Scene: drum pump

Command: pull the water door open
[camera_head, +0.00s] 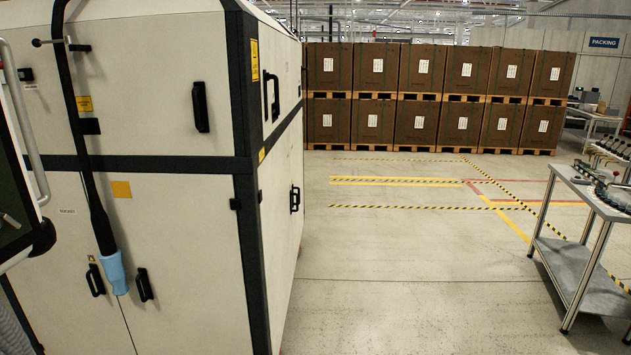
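A large off-white machine cabinet (190,235) with black frame bars fills the left side. Its lower front has two door panels meeting at a vertical seam, and both look shut. One black handle (95,280) is left of the seam and another black handle (145,285) is right of it. A small label (67,211) on the lower left panel is too small to read surely, so I cannot tell which door is the water door. Neither of my grippers is in view.
A black hose (90,190) with a light-blue end (114,272) hangs before the lower doors. A dark panel with a white tube (22,120) stands at the left edge. A metal table (575,265) is at right. Stacked brown boxes (373,66) stand behind. The middle floor is clear.

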